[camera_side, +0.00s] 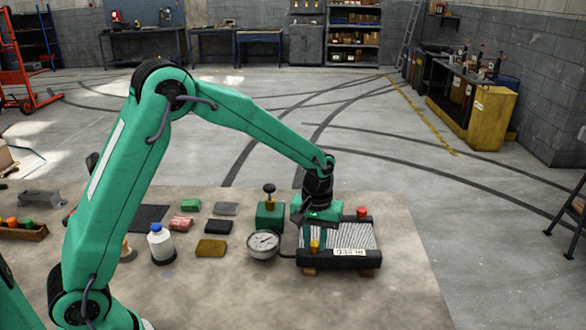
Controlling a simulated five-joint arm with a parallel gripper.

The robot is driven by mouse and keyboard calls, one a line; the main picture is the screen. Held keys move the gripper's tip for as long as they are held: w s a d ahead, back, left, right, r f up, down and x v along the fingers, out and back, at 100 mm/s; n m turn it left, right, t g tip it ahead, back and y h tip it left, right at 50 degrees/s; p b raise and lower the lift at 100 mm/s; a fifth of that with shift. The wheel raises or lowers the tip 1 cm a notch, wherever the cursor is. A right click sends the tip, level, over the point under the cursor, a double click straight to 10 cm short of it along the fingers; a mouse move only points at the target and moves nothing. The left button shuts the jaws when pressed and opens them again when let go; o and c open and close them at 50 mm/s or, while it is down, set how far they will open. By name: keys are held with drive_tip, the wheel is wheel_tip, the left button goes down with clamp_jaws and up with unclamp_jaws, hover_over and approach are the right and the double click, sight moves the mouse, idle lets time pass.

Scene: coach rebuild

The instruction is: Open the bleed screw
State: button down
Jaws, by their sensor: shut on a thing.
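A flat dark finned unit (340,258) with a white label lies on the bench. A small yellow knob (315,246) stands at its front left and a red knob (361,213) at its back right. I cannot tell for sure which part is the bleed screw; the yellow knob looks the likeliest. My gripper (316,236) points down over the left part of the unit, its fingers at the yellow knob. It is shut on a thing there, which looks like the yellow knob. The contact is small and partly hidden by the fingers.
The bench is clear to the right.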

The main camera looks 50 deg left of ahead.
sight(314, 241)
idle(0.4)
drive_tip(key=c, duration=1.2)
unclamp_jaws()
drive_tip(key=shift+r, duration=3.95)
